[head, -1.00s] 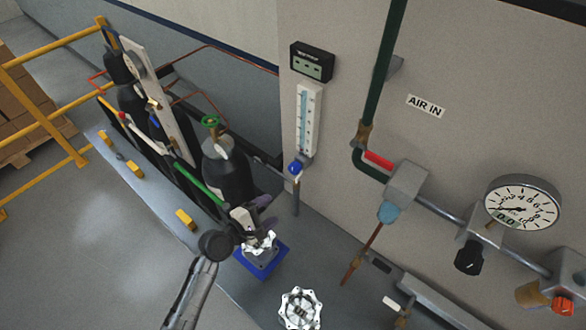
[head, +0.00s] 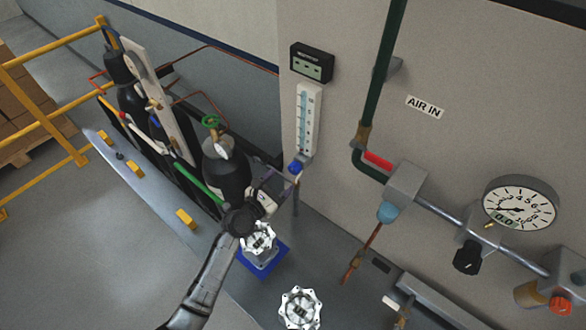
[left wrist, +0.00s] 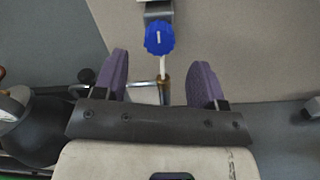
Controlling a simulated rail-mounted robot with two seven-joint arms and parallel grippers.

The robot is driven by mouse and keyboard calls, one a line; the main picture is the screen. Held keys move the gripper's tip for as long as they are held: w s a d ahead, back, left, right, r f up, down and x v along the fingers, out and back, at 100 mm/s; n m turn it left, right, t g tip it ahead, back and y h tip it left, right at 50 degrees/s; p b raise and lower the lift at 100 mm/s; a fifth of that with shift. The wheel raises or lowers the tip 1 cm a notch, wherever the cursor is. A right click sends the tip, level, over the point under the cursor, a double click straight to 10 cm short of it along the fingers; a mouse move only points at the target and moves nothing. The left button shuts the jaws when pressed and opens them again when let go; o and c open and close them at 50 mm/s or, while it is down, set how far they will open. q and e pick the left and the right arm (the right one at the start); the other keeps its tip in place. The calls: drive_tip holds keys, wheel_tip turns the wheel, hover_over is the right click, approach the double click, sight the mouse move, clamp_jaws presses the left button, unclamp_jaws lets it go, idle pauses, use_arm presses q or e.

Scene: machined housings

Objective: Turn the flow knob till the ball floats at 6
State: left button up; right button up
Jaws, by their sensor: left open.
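The flowmeter (head: 308,122) is a white upright scale with a blue-tinted tube, fixed to the wall. Its numbers are small, and I cannot make out the ball. The blue flow knob (head: 296,167) sits at its foot, and in the left wrist view the knob (left wrist: 160,37) carries a white mark. My left gripper (head: 281,181) is just below and left of the knob in the head view. In the left wrist view its purple fingers (left wrist: 160,78) are spread apart, with the knob beyond their tips and nothing held. My right gripper is not in view.
A black digital display (head: 312,62) is mounted above the flowmeter. Dark gas cylinders (head: 226,170) stand to the left. A green pipe (head: 385,75), valves and a round gauge (head: 520,204) are to the right. Silver housings (head: 300,308) lie below.

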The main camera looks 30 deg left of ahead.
sight(292, 170)
use_arm(q)
drive_tip(key=shift+x, duration=3.15)
drive_tip(key=shift+c, duration=0.2)
drive_tip(key=c, duration=0.9)
